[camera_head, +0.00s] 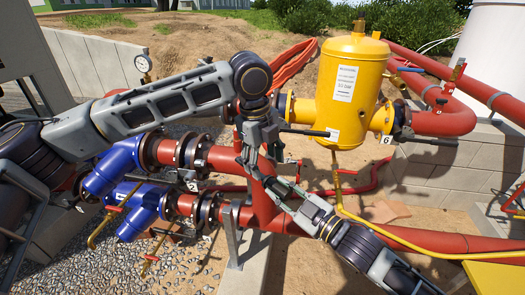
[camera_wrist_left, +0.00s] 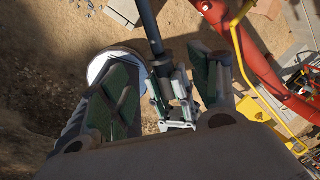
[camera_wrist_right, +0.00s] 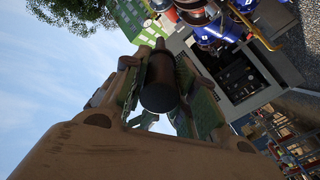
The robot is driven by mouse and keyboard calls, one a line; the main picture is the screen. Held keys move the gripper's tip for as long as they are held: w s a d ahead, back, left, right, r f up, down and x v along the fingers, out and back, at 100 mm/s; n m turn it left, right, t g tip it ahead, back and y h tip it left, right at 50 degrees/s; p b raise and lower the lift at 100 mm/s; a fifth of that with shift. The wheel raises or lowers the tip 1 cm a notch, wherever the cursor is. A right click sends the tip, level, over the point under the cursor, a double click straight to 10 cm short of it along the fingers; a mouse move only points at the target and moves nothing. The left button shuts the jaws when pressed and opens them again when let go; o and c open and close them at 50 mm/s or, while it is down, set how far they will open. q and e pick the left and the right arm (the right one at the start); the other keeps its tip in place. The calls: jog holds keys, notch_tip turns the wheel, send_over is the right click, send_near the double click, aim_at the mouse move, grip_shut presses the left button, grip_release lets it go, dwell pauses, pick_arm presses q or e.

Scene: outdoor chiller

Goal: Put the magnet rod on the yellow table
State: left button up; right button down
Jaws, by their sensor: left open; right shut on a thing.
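The magnet rod is a dark cylinder (camera_wrist_right: 160,85) between the fingers of my right gripper (camera_wrist_right: 161,66) in the right wrist view. My right gripper is shut on it. A dark rod (camera_wrist_left: 151,25) also runs between the spread fingers of my left gripper (camera_wrist_left: 163,60) in the left wrist view. The left gripper is open around it, apart from it as far as I can see. In the head view, my left gripper (camera_head: 255,145) hangs just above my right gripper (camera_head: 258,172); the rod is hard to make out there. The yellow table (camera_head: 495,277) shows partly at the bottom right corner.
A yellow tank (camera_head: 350,95) stands behind and right of the grippers. Red pipes (camera_head: 225,160) and blue valve bodies (camera_head: 115,165) run close below and left. A pressure gauge (camera_head: 143,64) stands at the back left.

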aim_at(267, 177)
pick_arm(q)
jog(key=shift+w+d+f, duration=0.15)
jog(key=shift+f, duration=1.05)
jog(key=shift+w+d+f, duration=0.15)
jog(key=shift+f, duration=1.1)
jog(key=shift+w+d+f, duration=0.15)
jog(key=shift+f, duration=1.05)
jog(key=shift+c, duration=0.3)
jog(key=c, duration=1.2)
jog(key=shift+r, duration=0.1)
grip_shut()
pick_arm(e)
jog(key=c, duration=1.1)
grip_release()
jog(key=shift+o, duration=0.2)
